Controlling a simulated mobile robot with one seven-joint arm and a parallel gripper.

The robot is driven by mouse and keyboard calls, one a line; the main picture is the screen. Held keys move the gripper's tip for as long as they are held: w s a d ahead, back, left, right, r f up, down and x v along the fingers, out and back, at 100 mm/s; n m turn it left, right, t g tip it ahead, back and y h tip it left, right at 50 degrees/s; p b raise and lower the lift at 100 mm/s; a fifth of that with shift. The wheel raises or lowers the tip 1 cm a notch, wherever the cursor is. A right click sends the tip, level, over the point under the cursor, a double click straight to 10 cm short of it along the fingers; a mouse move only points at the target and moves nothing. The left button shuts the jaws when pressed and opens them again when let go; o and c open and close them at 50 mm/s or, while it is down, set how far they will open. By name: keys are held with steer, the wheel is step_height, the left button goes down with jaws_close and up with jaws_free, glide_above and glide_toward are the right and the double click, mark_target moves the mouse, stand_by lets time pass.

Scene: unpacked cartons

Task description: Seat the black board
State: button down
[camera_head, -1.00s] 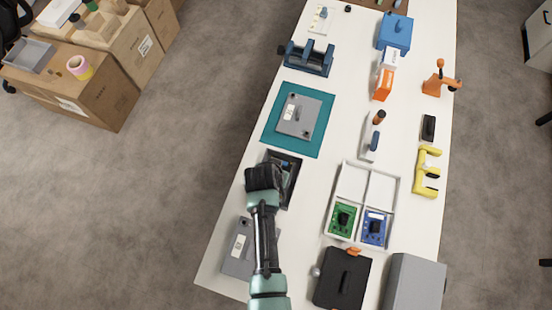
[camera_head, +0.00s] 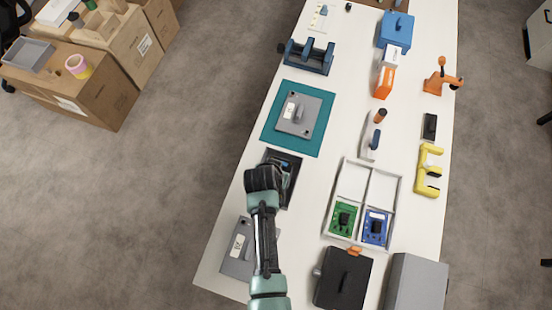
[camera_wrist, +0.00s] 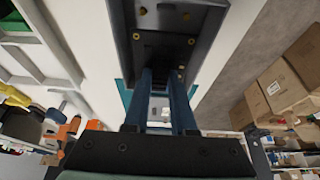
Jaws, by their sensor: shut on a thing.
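The open dark case (camera_head: 293,192) lies on the near left part of the white table, with its rim and part of its inside showing in the head view. My gripper (camera_head: 262,178) is over its left part and hides much of it. In the wrist view, the blue fingers of my gripper (camera_wrist: 166,78) point into the dark case (camera_wrist: 218,45) and are close together. A dark surface with several brass dots, which looks like the black board (camera_wrist: 160,50), shows at the fingertips inside the case walls. Whether it lies flat on its supports is not clear.
A white divided tray (camera_head: 385,172) to the right holds a green board (camera_head: 343,218) and a blue board (camera_head: 375,227). A grey lid (camera_head: 238,248) lies in front of the case. A teal mat (camera_head: 272,125) with a grey plate (camera_head: 298,113) lies behind it.

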steer(key=shift+f+b, duration=1.95)
steer(key=shift+f, duration=0.35)
steer(key=c, duration=0.7)
jaws_free()
steer(key=shift+o, duration=0.2)
steer(key=v, duration=1.3)
steer(key=shift+w, duration=0.1)
